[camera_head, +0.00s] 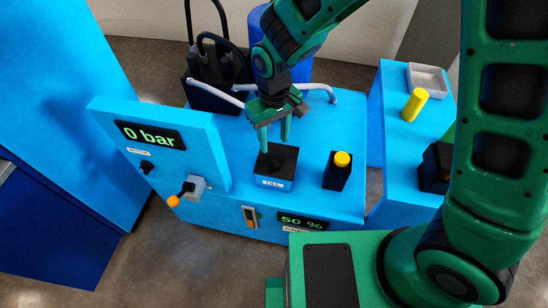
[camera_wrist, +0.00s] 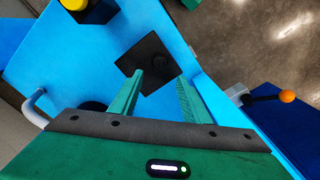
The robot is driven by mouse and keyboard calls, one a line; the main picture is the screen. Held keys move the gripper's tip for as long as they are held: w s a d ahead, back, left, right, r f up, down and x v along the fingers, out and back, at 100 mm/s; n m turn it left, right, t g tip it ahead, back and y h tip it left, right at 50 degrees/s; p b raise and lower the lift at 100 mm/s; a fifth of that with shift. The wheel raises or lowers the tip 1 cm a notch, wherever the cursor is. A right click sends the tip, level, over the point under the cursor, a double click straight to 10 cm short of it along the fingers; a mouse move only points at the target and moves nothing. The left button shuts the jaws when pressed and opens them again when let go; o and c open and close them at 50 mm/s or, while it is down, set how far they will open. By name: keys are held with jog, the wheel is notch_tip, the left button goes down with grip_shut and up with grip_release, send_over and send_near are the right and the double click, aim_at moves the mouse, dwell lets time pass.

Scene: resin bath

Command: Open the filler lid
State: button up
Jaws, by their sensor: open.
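The filler lid (camera_head: 277,160) is a black square cover on a blue box labelled FILL, on top of the blue machine. It lies flat and looks shut. It also shows in the wrist view as a dark square (camera_wrist: 148,52), with a round knob partly visible on it. My gripper (camera_head: 273,145) points down just above the lid, its green fingers apart. In the wrist view the fingers (camera_wrist: 160,80) stand open and empty, with the lid beyond their tips. I cannot tell whether a fingertip touches the lid.
A black block with a yellow cap (camera_head: 342,160) stands right of the lid. An upright panel reading 0 bar (camera_head: 150,135) and an orange-knobbed lever (camera_head: 173,201) are at left. White pipes (camera_head: 318,90) lie behind. A side table holds a yellow cylinder (camera_head: 414,104) and grey tray (camera_head: 428,68).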

aim_at(275, 162)
notch_tip(275, 162, down, 10)
jog(key=shift+f, duration=0.2)
dwell(0.3)
jog(key=shift+d, duration=0.1)
grip_shut()
